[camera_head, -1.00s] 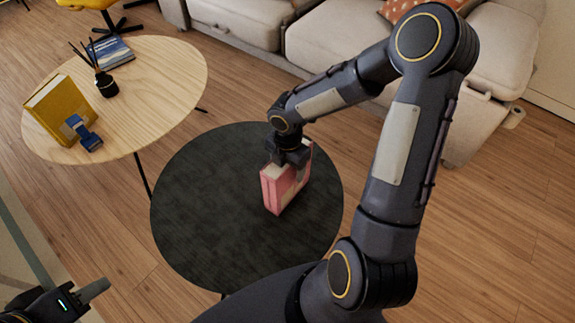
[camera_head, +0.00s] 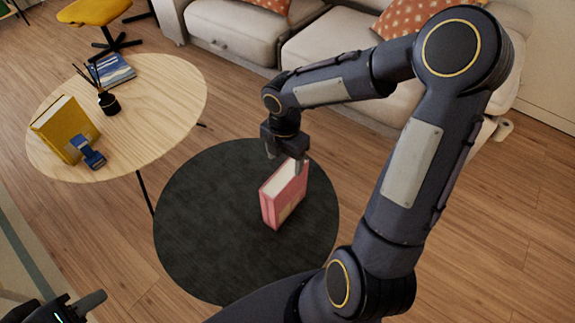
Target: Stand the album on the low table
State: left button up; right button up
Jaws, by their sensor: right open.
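The pink album (camera_head: 284,198) stands upright on the dark round low table (camera_head: 200,225), with its pale page edges facing up. My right gripper (camera_head: 284,161) is open just above the album's top. It looks clear of the album, though one finger overlaps the top edge in the picture. My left gripper (camera_head: 75,308) is partly in view at the bottom left corner, away from the tables. Whether its jaws are open or shut does not show.
A light wooden round table (camera_head: 165,105) at the upper left holds a yellow book (camera_head: 62,126), a blue object (camera_head: 90,152), a reed diffuser (camera_head: 108,102) and a blue book (camera_head: 113,69). A beige sofa (camera_head: 325,45) stands behind. The dark table's left side is clear.

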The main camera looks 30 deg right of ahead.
jog(key=s+a+r+m+t+y, duration=0.2)
jog(key=s+r+m, duration=0.3)
jog(key=s+m, duration=0.3)
jog(key=s+a+r+m+t+y, duration=0.1)
jog(key=s+r+m, duration=0.5)
jog(key=m, duration=1)
jog(key=s+a+t, duration=0.1)
jog(key=s+t, duration=0.1)
jog(key=s, duration=0.1)
jog(key=shift+r+t+y, duration=0.3)
jog(key=shift+y, duration=0.1)
jog(key=shift+a, duration=0.1)
